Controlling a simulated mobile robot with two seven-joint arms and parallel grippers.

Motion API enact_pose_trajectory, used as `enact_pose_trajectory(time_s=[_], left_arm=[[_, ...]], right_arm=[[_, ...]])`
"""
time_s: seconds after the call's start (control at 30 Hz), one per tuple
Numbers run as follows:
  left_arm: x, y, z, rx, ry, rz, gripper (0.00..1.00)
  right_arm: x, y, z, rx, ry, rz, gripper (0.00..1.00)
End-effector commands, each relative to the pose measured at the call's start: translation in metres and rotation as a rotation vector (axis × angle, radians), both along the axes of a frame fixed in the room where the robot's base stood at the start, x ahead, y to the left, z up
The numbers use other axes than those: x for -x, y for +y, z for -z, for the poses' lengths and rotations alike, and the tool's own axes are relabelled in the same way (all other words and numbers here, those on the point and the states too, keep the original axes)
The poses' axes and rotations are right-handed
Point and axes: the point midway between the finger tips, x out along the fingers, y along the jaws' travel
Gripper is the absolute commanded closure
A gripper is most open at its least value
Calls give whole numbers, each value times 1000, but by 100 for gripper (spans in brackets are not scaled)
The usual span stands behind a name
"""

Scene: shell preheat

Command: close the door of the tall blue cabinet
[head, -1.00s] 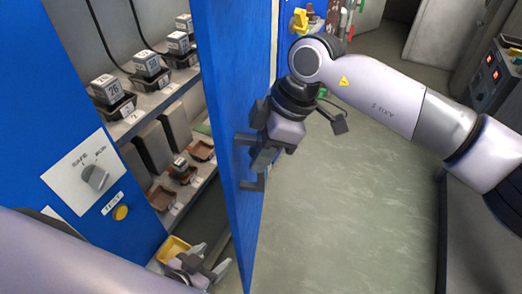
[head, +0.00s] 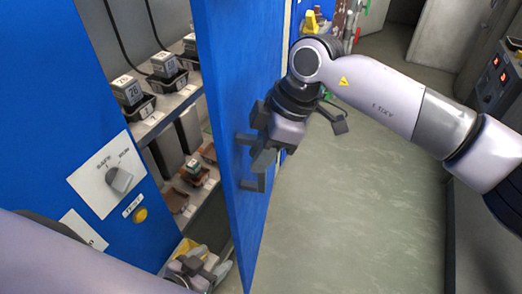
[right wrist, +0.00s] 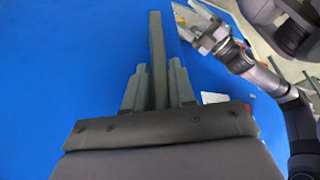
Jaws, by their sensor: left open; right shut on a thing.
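The tall blue cabinet (head: 60,100) stands at the left in the head view. Its blue door (head: 235,70) is partly open, edge towards me, with the shelves showing through the gap. A dark bar handle (head: 252,185) is on the door's outer face. My right gripper (head: 263,158) is shut on this handle; the right wrist view shows its fingers on both sides of the handle bar (right wrist: 157,60) against the blue door. My left gripper (head: 203,270) is open and empty, low near the cabinet opening and left of the door edge; it also shows in the right wrist view (right wrist: 205,30).
Numbered blocks (head: 128,92) in dark trays stand on the cabinet shelves. A yellow bin (head: 187,247) is low in the cabinet, beside my left gripper. The cabinet front has a rotary knob (head: 120,180). Green floor (head: 350,210) right of the door is clear.

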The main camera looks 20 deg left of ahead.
Motion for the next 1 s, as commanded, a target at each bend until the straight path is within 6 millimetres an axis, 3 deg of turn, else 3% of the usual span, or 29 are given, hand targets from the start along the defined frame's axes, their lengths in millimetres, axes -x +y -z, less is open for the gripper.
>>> enact_pose_trajectory(time_s=[0.17, 0.2, 0.23, 0.57, 1.0], left_arm=[[0, 0, 0, 0, 0, 0, 32], [0, 0, 0, 0, 0, 0, 32], [0, 0, 0, 0, 0, 0, 32], [0, 0, 0, 0, 0, 0, 32], [0, 0, 10, 0, 0, 0, 32]], right_arm=[[0, 0, 0, -1, 1, -2, 100], [0, 0, 0, -1, 1, -2, 62], [0, 0, 0, -1, 1, -2, 53], [-1, -1, -2, 0, -1, 0, 53], [-10, -22, -58, -1, -2, 0, 53]])
